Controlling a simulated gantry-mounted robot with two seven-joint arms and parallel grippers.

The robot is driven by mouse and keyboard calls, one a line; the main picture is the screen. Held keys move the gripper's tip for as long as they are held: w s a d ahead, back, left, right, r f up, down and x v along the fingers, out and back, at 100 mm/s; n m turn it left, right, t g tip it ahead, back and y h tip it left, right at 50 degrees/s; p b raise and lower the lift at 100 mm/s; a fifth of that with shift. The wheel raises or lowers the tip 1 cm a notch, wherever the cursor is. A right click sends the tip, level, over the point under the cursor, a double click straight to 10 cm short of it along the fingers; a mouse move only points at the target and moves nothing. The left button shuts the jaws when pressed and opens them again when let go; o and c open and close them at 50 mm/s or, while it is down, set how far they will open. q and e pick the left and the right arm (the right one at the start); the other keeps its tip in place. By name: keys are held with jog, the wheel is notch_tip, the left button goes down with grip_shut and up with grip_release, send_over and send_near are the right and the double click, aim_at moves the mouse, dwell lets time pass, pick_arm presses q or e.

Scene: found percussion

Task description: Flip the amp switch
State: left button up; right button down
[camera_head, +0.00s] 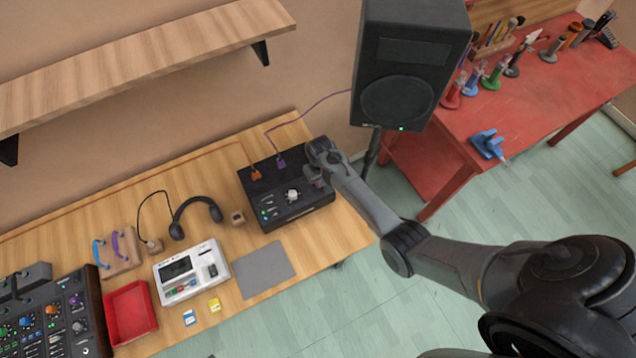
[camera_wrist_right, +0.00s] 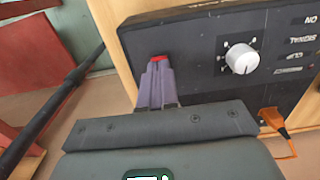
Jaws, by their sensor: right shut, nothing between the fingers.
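The amp (camera_head: 292,216) is a black box at the right end of the wooden table. In the right wrist view its panel (camera_wrist_right: 200,45) shows a white knob (camera_wrist_right: 242,58) and upside-down lettering. A small red switch (camera_wrist_right: 159,58) shows right at the tips of my right gripper (camera_wrist_right: 157,72). The gripper's fingers are shut and hold nothing. They cover part of the switch, so I cannot tell its position or whether they touch it. In the head view my right gripper (camera_head: 319,182) is at the amp's right side. My left gripper is out of view.
A black speaker (camera_head: 410,60) with a green light stands behind my right arm. Orange (camera_head: 256,174) and purple (camera_head: 281,162) cable plugs are at the amp's back. Headphones (camera_head: 196,210), a white device (camera_head: 190,272), a grey mat (camera_head: 264,269) and a red tray (camera_head: 131,312) lie left.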

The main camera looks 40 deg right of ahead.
jog(key=shift+f+b, duration=0.4)
jog(key=shift+f, duration=0.25)
dwell(0.3)
notch_tip(320, 180, up, 7)
jog(key=p, duration=0.7)
jog(key=shift+p, duration=0.4)
